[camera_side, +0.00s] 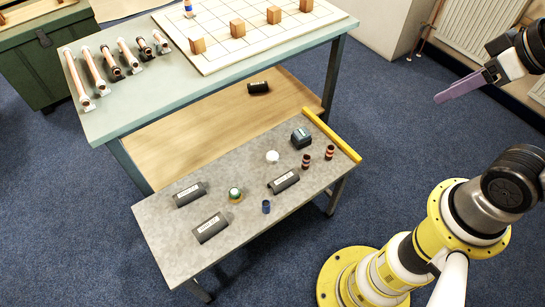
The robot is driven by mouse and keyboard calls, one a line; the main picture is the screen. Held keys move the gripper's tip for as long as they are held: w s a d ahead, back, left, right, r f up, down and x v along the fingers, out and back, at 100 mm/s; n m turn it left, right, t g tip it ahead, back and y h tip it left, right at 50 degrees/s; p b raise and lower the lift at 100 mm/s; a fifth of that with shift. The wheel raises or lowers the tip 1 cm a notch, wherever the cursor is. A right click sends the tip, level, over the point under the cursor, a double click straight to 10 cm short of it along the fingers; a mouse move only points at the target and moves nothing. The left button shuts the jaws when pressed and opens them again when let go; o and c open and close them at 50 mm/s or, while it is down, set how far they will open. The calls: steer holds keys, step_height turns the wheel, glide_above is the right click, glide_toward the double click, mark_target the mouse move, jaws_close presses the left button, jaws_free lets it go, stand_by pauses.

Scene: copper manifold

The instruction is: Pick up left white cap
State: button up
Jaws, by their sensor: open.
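A small white round object (272,157), which looks like a white cap, sits on the grey low table (155,225), right of its middle. To its left and nearer the front is a small round item with a pale greenish-white top and a tan rim (235,194). I cannot tell whether that one is also a cap. My gripper (452,93), with purple fingers, is raised at the upper right, well away from the table. It is open with nothing seen in it, though its fingers overlap from this side.
Dark labelled blocks (210,228), a blue cup-like piece (266,207), striped cylinders (306,160) and a dark blue box (301,138) share the low table. A yellow bar (331,135) lines its right edge. A taller workbench (130,115) with copper pipes (92,70) stands behind.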

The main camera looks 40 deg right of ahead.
steer(key=o, duration=0.7)
